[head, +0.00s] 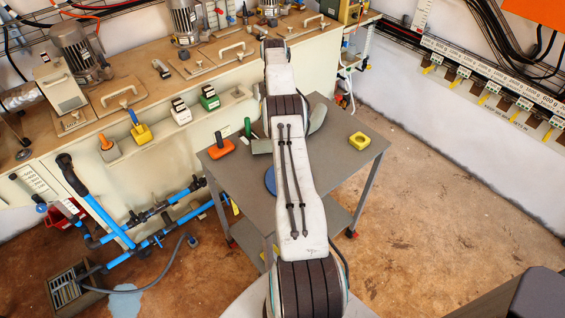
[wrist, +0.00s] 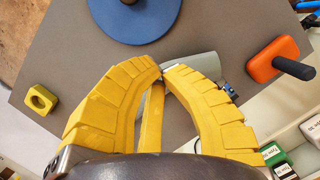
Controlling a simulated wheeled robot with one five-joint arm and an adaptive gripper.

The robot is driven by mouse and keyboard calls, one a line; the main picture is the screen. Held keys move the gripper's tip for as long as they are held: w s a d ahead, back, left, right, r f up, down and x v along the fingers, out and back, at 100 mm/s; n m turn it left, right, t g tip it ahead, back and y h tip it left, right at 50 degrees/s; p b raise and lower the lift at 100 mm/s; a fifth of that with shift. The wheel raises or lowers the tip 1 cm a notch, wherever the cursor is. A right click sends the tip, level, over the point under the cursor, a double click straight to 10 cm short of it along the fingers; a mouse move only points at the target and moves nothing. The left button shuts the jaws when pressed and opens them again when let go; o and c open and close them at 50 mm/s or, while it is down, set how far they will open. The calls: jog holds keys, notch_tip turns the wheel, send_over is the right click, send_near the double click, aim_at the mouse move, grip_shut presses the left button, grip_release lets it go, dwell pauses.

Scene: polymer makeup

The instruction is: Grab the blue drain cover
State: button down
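The blue drain cover (wrist: 128,24) is a round flat disc at the top edge of the wrist view, partly cut off, with a darker piece at its middle. It lies on the grey table (wrist: 70,60). In the head view only a blue sliver of the cover (head: 270,180) shows beside my arm. My gripper (wrist: 162,72) has yellow ribbed fingers with their tips together, and no object shows between them. The tips appear short of the cover in the wrist view, apart from it. My arm hides the gripper in the head view.
A pale grey rounded object (wrist: 200,66) lies behind my fingers. A cluttered workbench (head: 150,80) stands behind the table.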

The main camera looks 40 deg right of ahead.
jog(key=b+x, duration=0.2)
jog(key=b, duration=0.1)
jog(key=b+x, duration=0.2)
jog(key=b, duration=0.1)
jog(key=d+b+x, duration=0.1)
jog(key=b+x, duration=0.1)
jog(key=b, duration=0.1)
jog(key=shift+s+a+f, duration=0.1)
jog(key=shift+s+f, duration=0.05)
jog(key=shift+s, duration=0.15)
jog(key=x, duration=0.5)
jog(key=shift+s+a+p, duration=0.2)
jog(key=shift+p, duration=0.15)
jog(key=shift+s+a+p, duration=0.6)
jog(key=shift+s+p, duration=0.15)
jog(key=shift+s, duration=0.05)
jog(key=shift+s+a+p, duration=0.5)
jog(key=shift+s+p, duration=0.05)
jog(key=shift+p, duration=0.05)
jog(key=shift+s, duration=0.1)
jog(key=shift+f, duration=0.15)
